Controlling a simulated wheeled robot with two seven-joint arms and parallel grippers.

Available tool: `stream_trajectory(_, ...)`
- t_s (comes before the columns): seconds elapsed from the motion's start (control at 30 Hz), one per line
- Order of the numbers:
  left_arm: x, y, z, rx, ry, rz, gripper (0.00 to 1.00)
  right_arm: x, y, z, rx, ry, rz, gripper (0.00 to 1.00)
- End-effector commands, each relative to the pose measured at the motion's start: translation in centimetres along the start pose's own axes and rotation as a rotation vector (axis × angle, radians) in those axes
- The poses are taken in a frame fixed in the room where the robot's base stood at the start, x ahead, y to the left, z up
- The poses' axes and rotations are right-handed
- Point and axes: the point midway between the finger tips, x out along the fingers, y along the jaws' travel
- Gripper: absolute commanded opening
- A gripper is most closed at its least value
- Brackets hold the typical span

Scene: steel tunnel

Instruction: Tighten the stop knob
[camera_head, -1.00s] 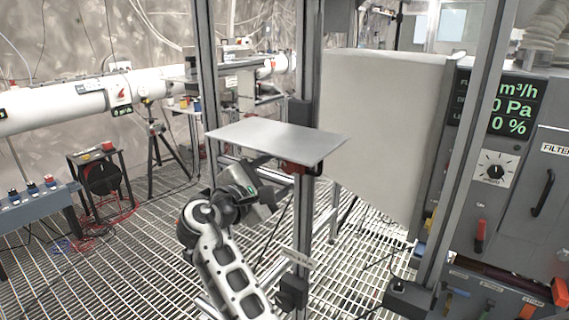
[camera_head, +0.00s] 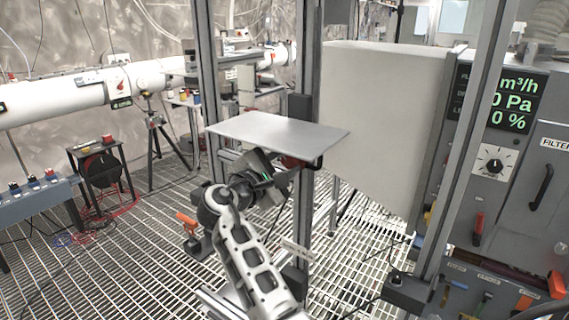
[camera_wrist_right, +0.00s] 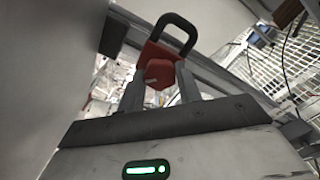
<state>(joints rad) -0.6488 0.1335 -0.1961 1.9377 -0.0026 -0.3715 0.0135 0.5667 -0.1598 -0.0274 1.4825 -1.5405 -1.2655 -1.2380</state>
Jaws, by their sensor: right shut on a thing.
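The stop knob is a red knob (camera_wrist_right: 158,73) with flat sides. In the right wrist view it sits in front of a red block with a black loop handle (camera_wrist_right: 176,32). My right gripper (camera_wrist_right: 162,82) has one grey finger on each side of the knob and is shut on it. In the head view my right gripper (camera_head: 284,182) is below the grey shelf plate (camera_head: 275,131), beside the upright post. The knob is mostly hidden there by the plate and gripper. My left gripper is not in view.
Grey upright posts (camera_head: 303,215) frame the shelf. A large pale panel (camera_head: 380,120) hangs behind it on the right. A control cabinet with a dial (camera_head: 490,163) stands at the far right. An orange-handled part (camera_head: 186,221) shows left of my arm. Grating covers the floor.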

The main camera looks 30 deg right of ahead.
Motion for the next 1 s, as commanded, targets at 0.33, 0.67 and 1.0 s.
stream_trajectory(0.33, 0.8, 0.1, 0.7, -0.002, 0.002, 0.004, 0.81, -0.1, -0.2, -0.2, 0.140, 0.001, 0.000, 0.12)
stream_trajectory(0.67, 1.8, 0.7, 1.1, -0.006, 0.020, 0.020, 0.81, -0.1, -0.2, -0.3, 0.408, 0.001, 0.000, 0.12)
stream_trajectory(1.0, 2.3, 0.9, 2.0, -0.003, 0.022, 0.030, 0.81, -0.1, -0.1, -0.2, 0.632, 0.002, -0.002, 0.12)
